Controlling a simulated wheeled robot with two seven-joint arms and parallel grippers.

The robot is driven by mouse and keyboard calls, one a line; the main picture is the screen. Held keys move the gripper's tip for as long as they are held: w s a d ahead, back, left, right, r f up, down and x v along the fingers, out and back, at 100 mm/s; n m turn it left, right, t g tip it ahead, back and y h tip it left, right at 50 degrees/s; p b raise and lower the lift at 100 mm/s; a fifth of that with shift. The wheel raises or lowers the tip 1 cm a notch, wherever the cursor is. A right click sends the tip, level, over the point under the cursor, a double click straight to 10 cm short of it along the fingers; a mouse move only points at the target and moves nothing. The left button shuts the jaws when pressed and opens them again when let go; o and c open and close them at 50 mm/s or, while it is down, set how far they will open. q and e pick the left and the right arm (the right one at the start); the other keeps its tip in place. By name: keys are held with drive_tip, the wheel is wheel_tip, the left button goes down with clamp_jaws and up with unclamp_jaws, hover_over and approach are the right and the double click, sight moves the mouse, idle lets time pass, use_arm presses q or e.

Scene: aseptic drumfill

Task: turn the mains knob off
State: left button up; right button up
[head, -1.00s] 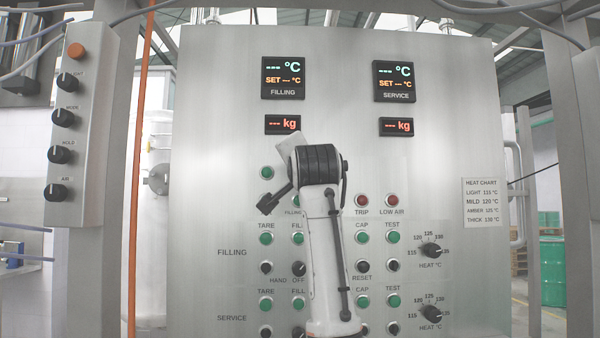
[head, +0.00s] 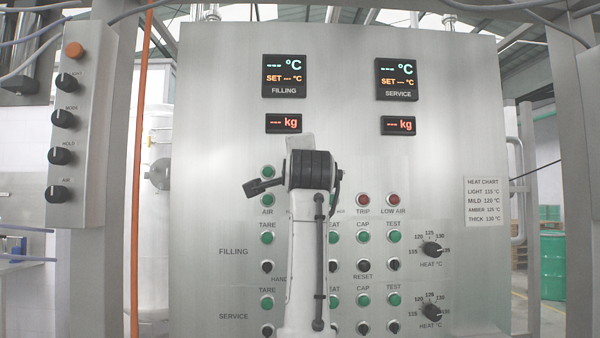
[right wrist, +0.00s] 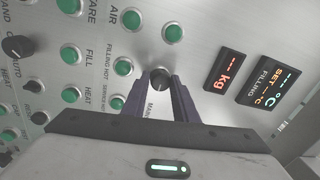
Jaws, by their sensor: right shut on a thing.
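The mains knob (right wrist: 160,83) is a round black knob on the steel panel, with a label starting "MAIN" beside it in the right wrist view. My right gripper (right wrist: 161,86) is shut on this knob, one dark finger on each side of it. The knob's pointer mark cannot be made out, so its setting is unclear. In the head view my right arm and wrist stand in front of the panel and hide the knob and the fingertips. My left gripper is not in view.
The control panel (head: 215,130) carries green buttons, black selectors, two red lamps and two heat knobs (head: 432,250). Green buttons (right wrist: 130,19) sit close around the gripper. A side box with knobs (head: 85,130) and an orange pipe (head: 140,200) stand at the left.

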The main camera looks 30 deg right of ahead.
drive_tip(key=shift+f, duration=0.1)
drive_tip(key=o, duration=1.1)
drive_tip(key=shift+s+d, duration=0.1)
drive_tip(key=shift+c, duration=0.2)
drive_tip(key=r+b+v, duration=0.1)
drive_tip(key=b+v, duration=0.2)
drive_tip(key=v, duration=0.7)
drive_tip(key=shift+s+f, duration=0.15)
drive_tip(key=shift+f, duration=0.3)
